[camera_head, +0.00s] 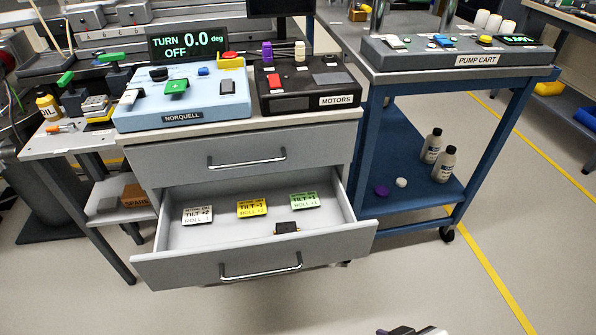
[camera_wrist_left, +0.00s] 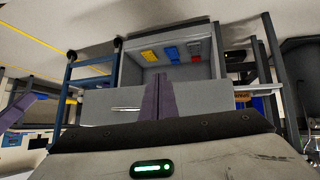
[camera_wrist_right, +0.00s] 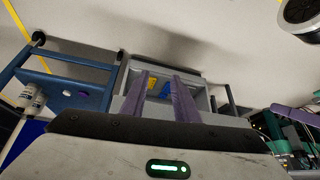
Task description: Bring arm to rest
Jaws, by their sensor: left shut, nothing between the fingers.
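My left gripper (camera_wrist_left: 160,80) is shut and empty in the left wrist view, its purple fingers together in front of the cabinet. My right gripper (camera_wrist_right: 161,78) is open and empty in the right wrist view, its fingers apart with the cabinet and drawer beyond. In the head view only a small dark piece of my arm shows at the bottom edge, right of centre; the rest of both arms is out of that view.
The cabinet's lower drawer (camera_head: 253,270) stands open, with white (camera_head: 198,215), yellow (camera_head: 252,208) and green (camera_head: 305,201) cards and a small dark object (camera_head: 287,228) inside. A blue pump cart (camera_head: 462,61) stands right. Floor (camera_head: 420,285) in front right is clear.

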